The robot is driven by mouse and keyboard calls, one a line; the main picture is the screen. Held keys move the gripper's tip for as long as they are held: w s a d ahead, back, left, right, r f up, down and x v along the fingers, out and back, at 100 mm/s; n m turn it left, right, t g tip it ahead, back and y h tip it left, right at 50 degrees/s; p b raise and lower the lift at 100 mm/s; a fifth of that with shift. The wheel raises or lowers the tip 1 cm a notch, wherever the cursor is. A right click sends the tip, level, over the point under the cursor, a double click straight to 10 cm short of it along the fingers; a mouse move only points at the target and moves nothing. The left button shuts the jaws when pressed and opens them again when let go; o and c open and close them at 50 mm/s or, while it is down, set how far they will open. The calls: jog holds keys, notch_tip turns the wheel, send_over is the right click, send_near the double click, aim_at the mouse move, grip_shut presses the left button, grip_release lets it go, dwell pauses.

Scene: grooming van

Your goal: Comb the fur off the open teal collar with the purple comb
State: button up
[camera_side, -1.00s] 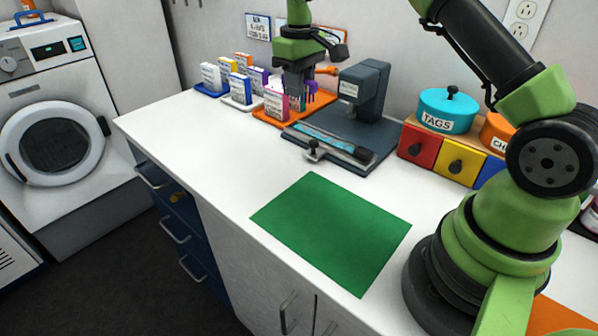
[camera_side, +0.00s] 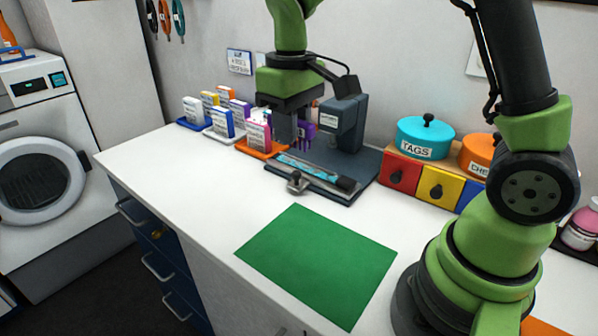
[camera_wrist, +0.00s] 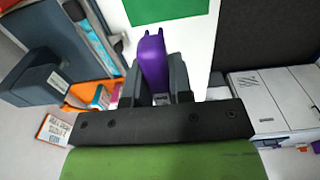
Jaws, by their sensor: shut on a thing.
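The teal collar (camera_side: 308,166) lies open and flat along the front of the dark blue fixture (camera_side: 330,188). It also shows at the upper left of the wrist view (camera_wrist: 97,38). My gripper (camera_side: 294,130) is above and behind the collar, just left of the fixture's upright post (camera_side: 347,124). It is shut on the purple comb (camera_wrist: 154,62), which stands between the fingers in the wrist view. The comb also shows beside the fingers in the side view (camera_side: 307,131), apart from the collar. I cannot make out fur on the collar.
A metal clamp knob (camera_side: 297,183) sits at the fixture's front edge. Several small boxes stand on blue, white and orange trays (camera_side: 252,151) to the left. A teal TAGS tin (camera_side: 425,139) sits on coloured drawers at right. A green mat (camera_side: 316,263) lies bare in front.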

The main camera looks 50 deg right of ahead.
jog(key=w+d+f, duration=0.3)
jog(key=w+d, duration=0.1)
jog(key=w, duration=0.2)
send_near(302, 167)
jog(key=shift+a+f, duration=0.15)
jog(key=shift+d+f, duration=0.25)
jog(key=shift+f, duration=2.45)
jog(key=shift+f, duration=0.45)
